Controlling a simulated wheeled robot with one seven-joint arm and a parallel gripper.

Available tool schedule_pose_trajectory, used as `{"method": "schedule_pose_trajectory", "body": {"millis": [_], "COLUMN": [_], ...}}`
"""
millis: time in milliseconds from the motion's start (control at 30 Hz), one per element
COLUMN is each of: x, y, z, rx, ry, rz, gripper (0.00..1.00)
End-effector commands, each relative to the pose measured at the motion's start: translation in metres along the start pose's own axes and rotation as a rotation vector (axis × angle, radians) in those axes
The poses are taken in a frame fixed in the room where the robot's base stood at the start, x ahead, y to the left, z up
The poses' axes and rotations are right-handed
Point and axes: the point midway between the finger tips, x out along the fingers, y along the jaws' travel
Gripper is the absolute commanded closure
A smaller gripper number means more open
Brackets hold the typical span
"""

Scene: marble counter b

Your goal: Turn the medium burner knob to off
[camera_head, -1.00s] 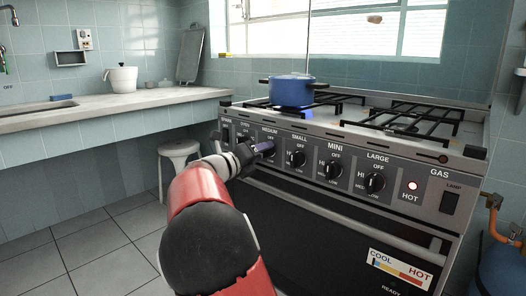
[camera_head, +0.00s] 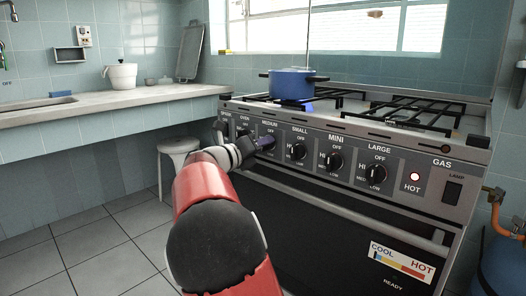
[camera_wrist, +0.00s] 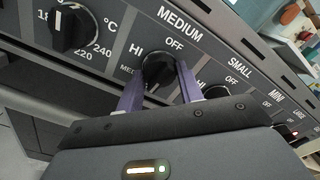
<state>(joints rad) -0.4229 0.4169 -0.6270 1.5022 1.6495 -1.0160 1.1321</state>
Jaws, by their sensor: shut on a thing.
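The medium burner knob (camera_wrist: 157,68) is a black dial under the MEDIUM label on the stove's front panel (camera_head: 345,150). OFF, HI and MED are printed around it in the wrist view. My gripper (camera_wrist: 160,85) has its two purple fingers on either side of this knob, shut on it. In the head view my gripper (camera_head: 262,143) reaches the panel at the same knob and mostly hides it. The knob's exact pointer direction is hard to tell. A blue pot (camera_head: 291,86) stands on the burner grate behind the panel.
The small (camera_head: 297,151), mini (camera_head: 331,160) and large (camera_head: 375,174) knobs sit to the right, and the oven knob (camera_wrist: 70,30) to the left. The oven door handle (camera_head: 340,208) runs below. A white stool (camera_head: 178,147) stands left of the stove.

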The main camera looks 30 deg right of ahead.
Motion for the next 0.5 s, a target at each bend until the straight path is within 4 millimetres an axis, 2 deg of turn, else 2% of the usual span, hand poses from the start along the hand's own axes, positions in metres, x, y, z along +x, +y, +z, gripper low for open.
{"method": "schedule_pose_trajectory", "body": {"millis": [33, 500], "x": [0.0001, 0.0002], "y": [0.004, 0.0001], "z": [-0.0041, -0.0005], "rx": [0.028, 0.329], "ry": [0.0, 0.001], "rz": [0.0, 0.0], "gripper": [0.76, 0.76]}}
